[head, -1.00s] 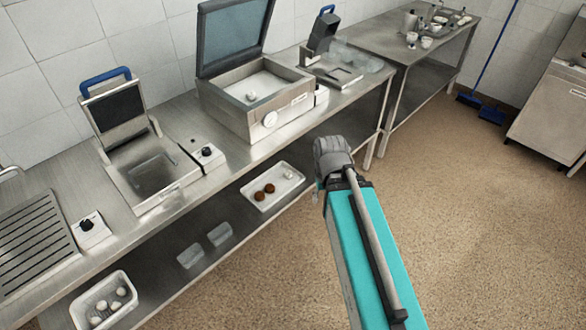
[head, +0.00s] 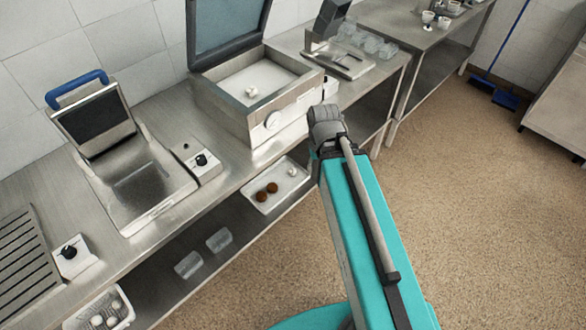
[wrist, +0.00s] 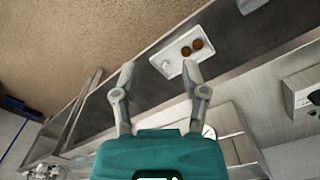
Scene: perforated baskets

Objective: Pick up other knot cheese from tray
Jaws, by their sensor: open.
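A white tray (head: 281,172) stands on the lower shelf under the counter. In it lie a small white knot cheese (head: 292,171), at the right end, and two brown balls. The wrist view shows the same tray (wrist: 176,50), with the white knot cheese (wrist: 166,66) at its left end. My gripper (wrist: 160,73) is open and empty. In the wrist view its fingertips appear on both sides of the cheese, apart from it. In the head view my gripper (head: 325,126) is right of the tray, fingertips mostly hidden.
A second white piece (head: 251,91) lies inside the open-lidded machine (head: 280,120) above the tray. Another tray (head: 69,323) with several white pieces is at lower left. Clear containers (head: 188,264) stand on the shelf. The counter edge overhangs the shelf.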

